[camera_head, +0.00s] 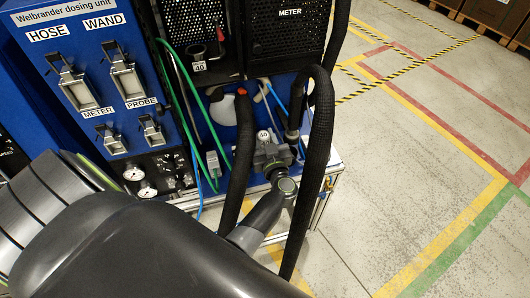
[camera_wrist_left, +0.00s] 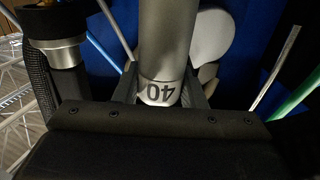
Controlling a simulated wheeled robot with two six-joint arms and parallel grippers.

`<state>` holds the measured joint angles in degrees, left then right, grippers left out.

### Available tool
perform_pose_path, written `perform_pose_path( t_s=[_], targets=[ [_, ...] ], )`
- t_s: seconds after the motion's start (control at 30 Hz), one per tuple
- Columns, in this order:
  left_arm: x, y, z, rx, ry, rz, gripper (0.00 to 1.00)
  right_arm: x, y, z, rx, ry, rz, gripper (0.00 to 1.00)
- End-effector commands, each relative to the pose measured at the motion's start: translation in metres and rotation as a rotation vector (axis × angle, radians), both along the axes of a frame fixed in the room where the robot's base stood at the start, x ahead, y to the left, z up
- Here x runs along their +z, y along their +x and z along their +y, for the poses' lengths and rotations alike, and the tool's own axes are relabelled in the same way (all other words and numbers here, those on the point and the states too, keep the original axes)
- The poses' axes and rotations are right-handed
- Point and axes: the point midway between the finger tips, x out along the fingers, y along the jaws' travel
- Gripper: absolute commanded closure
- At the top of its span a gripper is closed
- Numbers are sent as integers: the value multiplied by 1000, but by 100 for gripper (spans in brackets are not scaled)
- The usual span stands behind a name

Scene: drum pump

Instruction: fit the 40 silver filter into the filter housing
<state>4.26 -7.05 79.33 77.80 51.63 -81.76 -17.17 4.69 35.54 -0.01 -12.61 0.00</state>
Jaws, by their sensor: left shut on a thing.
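The silver filter (camera_wrist_left: 165,45) is a grey cylinder with a white band marked 40, held between the two fingers of my left gripper (camera_wrist_left: 161,88) in the left wrist view. In the head view, my left gripper (camera_head: 270,156) is among the black hoses at the right end of the blue unit. The 40 label (camera_head: 264,136) shows just above it there; the filter's far end is hard to make out. Another 40 label (camera_head: 199,66) marks a spot on the unit below a red-tipped part. I cannot tell for sure which part is the filter housing. My right gripper is out of view.
A thick black hose (camera_head: 318,140) loops up close to the right of the gripper. Another hose (camera_head: 240,165) stands on its left. A white container (camera_head: 225,110) is behind. A black cylinder with a silver collar (camera_wrist_left: 62,52) is left of the filter. The floor at right is clear.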

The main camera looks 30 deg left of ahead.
Motion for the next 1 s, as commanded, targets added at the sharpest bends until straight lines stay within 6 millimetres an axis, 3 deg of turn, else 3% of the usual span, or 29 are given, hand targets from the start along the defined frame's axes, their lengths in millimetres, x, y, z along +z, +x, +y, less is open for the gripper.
perform_pose_path(
  t_s=[0.2,0.57,1.0],
  targets=[
    [12,0,0,0,1,-1,81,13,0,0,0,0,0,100],
    [12,0,0,0,0,-1,81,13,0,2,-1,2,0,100],
    [12,-21,-24,1,-2,1,81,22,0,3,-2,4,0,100]
  ],
)
